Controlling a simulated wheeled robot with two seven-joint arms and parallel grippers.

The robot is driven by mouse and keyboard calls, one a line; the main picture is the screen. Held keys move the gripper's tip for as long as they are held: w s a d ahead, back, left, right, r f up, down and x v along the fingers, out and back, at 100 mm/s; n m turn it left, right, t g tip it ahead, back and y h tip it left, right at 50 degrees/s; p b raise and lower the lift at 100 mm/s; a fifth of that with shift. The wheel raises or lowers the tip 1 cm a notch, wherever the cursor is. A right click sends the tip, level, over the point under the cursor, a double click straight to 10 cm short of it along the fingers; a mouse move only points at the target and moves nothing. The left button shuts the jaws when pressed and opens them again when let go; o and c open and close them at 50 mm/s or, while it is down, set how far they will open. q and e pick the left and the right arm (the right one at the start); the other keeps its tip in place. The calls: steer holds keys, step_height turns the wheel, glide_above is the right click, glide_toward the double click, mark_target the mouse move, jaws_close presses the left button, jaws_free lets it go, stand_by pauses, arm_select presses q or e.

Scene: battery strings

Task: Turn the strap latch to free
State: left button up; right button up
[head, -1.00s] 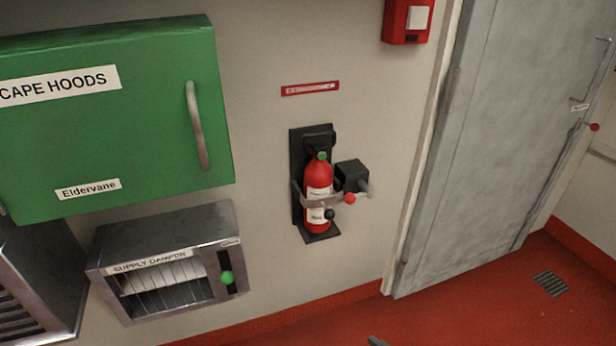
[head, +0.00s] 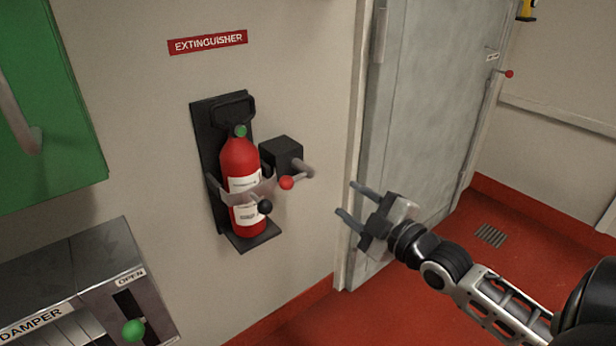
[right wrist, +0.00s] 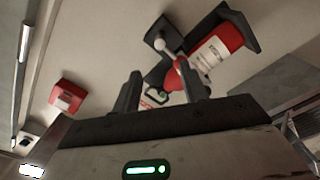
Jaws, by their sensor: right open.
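A red extinguisher (head: 240,165) stands in a black wall bracket (head: 208,135), with a pale strap (head: 260,192) across its front. A latch lever with a red ball (head: 287,183) sits at the strap's right side, below a black box (head: 281,152). A black ball (head: 265,206) is in front of the extinguisher's lower part. My right gripper (head: 348,200) is open and empty, to the right of the red ball and apart from it. In the right wrist view the extinguisher (right wrist: 218,48) and the red ball (right wrist: 173,77) show beyond the open fingers (right wrist: 161,88). My left gripper is out of view.
A green cabinet (head: 50,110) and a damper box (head: 75,290) with a green knob (head: 133,330) are at the left. A grey door (head: 425,100) stands behind my right arm. The wall between the bracket and door frame is bare.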

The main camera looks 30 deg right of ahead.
mark_target(312, 174)
steer(key=w, duration=0.4)
steer(key=w+b, duration=0.1)
steer(key=w, duration=0.3)
steer(key=w+a, duration=0.1)
steer(key=w, duration=0.3)
steer(key=shift+w+b, duration=0.15)
steer(key=shift+b, duration=0.25)
steer(key=shift+w, duration=0.6)
